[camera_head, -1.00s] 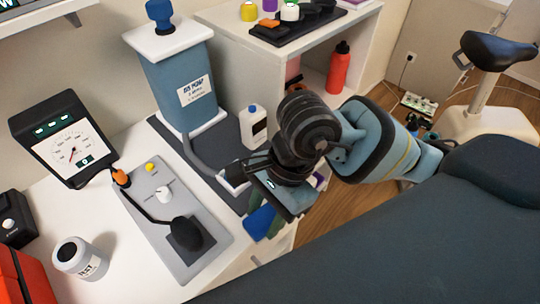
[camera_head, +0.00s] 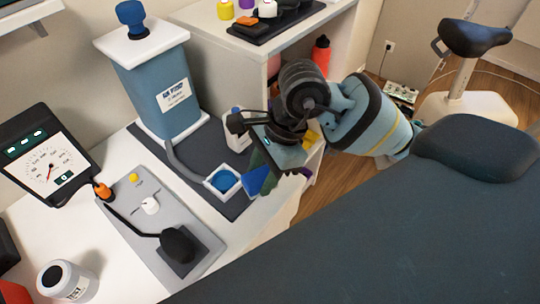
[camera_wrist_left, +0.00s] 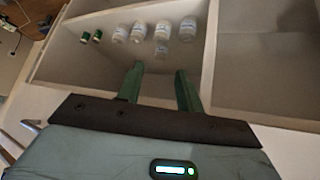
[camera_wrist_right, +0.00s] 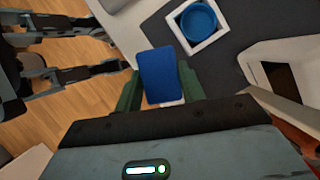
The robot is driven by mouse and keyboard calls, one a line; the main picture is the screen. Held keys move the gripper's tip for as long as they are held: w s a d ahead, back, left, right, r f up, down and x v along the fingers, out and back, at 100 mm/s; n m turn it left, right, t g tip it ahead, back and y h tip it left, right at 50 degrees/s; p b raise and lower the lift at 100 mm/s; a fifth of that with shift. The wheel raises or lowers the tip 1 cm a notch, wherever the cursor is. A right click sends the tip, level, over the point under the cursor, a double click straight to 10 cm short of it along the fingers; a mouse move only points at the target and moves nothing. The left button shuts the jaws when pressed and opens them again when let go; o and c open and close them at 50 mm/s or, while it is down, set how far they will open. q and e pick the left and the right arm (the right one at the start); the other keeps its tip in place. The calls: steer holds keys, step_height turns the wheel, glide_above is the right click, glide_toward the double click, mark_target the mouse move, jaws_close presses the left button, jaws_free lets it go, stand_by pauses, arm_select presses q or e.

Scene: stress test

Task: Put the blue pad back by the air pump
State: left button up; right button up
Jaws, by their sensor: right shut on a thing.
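The blue pad (camera_head: 256,181) is a flat blue block. My right gripper (camera_head: 266,170) is shut on it, above the bench's right edge. In the right wrist view the pad (camera_wrist_right: 159,75) sits between the green fingers. The air pump (camera_head: 160,92) is a tall blue-grey box with a white lid and label, on a dark mat (camera_head: 195,150). A white square holder with a round blue inside (camera_head: 224,181) lies by the pump's hose, just left of the pad; it also shows in the right wrist view (camera_wrist_right: 198,20). My left gripper (camera_wrist_left: 160,82) is open and empty.
A grey panel (camera_head: 160,215) with knobs, a dial gauge (camera_head: 48,155) and a TEST jar (camera_head: 66,281) are to the left. Several small bottles (camera_wrist_left: 150,33) stand in a compartment below my left gripper.

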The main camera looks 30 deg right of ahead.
steer(key=w+d, duration=0.4)
steer(key=w, duration=0.1)
steer(key=shift+d+f, duration=0.2)
steer(key=shift+f, duration=0.1)
steer(key=shift+w+d+f+p, duration=0.1)
steer(key=shift+d+f+p, duration=0.1)
steer(key=shift+f, duration=0.7)
steer(key=shift+w+d+f+p, duration=0.1)
steer(key=shift+f+p, duration=0.1)
steer(key=shift+f, duration=0.7)
steer(key=shift+f, duration=0.2)
steer(key=o, duration=0.9)
steer(key=shift+o, duration=0.2)
steer(key=shift+a+r, duration=0.1)
steer(key=shift+r, duration=0.1)
steer(key=v, duration=1.2)
steer(key=shift+s, duration=0.1)
